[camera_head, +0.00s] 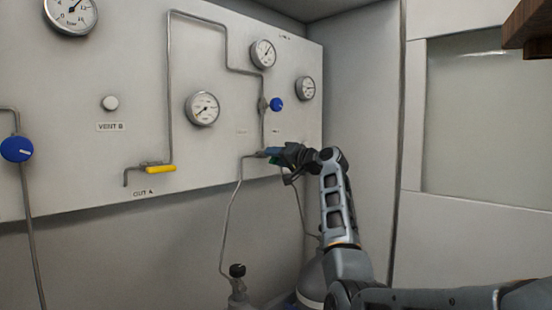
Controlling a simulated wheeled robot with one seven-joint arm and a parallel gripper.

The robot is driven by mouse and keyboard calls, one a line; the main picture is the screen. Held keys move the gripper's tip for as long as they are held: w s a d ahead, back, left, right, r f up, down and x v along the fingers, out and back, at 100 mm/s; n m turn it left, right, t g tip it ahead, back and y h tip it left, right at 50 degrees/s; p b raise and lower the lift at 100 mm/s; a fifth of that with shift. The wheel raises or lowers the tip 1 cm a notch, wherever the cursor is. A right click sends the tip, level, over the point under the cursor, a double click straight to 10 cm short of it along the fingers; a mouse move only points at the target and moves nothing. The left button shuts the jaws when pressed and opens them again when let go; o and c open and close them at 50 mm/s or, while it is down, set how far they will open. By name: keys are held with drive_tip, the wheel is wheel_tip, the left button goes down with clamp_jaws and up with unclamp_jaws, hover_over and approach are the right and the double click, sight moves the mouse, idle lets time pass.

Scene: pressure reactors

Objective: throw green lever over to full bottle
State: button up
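My gripper (282,154) is at the lower right of the grey panel, at the pipe fitting under the blue knob. A thin pipe runs from this fitting down to a bottle with a black valve knob (238,270). A second, wider bottle (312,287) stands to its right, partly behind my arm. I see no mark telling which bottle is full.
The panel (140,60) carries several gauges, a small blue knob (277,104) above my gripper, a yellow lever (160,169) over "OUT A", a white "VENT B" button (110,103) and a blue knob (16,149) at far left. A side wall (362,110) stands close right of my arm.

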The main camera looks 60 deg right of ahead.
drive_tip(key=b+v, duration=0.2)
drive_tip(key=v, duration=0.5)
drive_tip(key=shift+s, duration=0.4)
idle(0.4)
